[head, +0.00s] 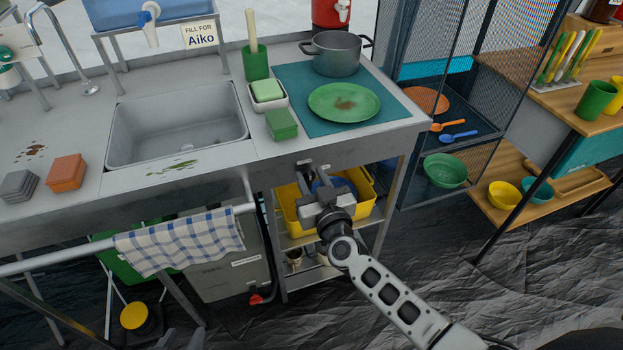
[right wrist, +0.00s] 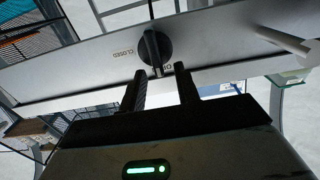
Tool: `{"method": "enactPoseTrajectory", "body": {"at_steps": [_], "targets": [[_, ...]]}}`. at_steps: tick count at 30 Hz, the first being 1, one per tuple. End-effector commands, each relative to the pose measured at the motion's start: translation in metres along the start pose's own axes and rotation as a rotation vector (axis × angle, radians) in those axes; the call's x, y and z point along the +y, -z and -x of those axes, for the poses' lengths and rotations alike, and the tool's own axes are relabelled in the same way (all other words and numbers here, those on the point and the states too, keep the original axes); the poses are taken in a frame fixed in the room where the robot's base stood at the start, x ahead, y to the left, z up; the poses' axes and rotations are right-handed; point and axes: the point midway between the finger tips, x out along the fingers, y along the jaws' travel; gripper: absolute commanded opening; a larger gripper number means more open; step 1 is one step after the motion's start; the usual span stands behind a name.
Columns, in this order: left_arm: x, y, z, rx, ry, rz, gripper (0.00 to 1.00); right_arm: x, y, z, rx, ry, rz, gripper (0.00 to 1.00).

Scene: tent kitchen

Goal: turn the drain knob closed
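The drain knob (right wrist: 154,48) is a round black knob on the steel front panel (right wrist: 90,62) in the right wrist view. Its grip bar points down in that picture, over a partly hidden label of which a few letters show. The word CLOSED stands to its left. My right gripper (right wrist: 163,78) is open, its two dark fingers apart with the tips just below the knob, near its bar. I cannot tell whether they touch it. In the head view my right gripper (head: 314,176) is at the counter's front; the knob cannot be made out there. My left gripper is not in view.
The sink (head: 178,125) is set in the steel counter above. A yellow bin (head: 288,212) stands on the shelf under the counter, close to my right gripper. A towel (head: 180,243) hangs on the front rail. A mesh cabinet (head: 425,90) stands to the right.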

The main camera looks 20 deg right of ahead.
Motion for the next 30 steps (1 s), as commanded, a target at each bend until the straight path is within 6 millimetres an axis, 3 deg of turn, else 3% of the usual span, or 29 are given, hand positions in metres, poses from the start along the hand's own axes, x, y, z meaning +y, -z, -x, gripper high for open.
{"method": "enactPoseTrajectory", "body": {"at_steps": [11,14,15,30], "targets": [[0.0002,-0.0019,0.0000,-0.004,0.001,0.004,0.36,-0.0003,0.0001,-0.0056,0.000,0.000,0.000,0.32],[0.0004,-0.0021,0.0000,-0.004,0.001,0.006,0.36,-0.0002,0.0000,-0.0055,-0.001,0.000,0.000,0.04],[0.0005,-0.0021,-0.0001,-0.004,0.001,0.006,0.36,-0.0002,-0.0003,-0.0054,-0.001,0.000,0.000,0.00],[0.0002,-0.0033,-0.0002,-0.006,0.002,0.006,0.36,0.0015,-0.0054,-0.0035,-0.012,0.001,-0.060,0.00]]}}
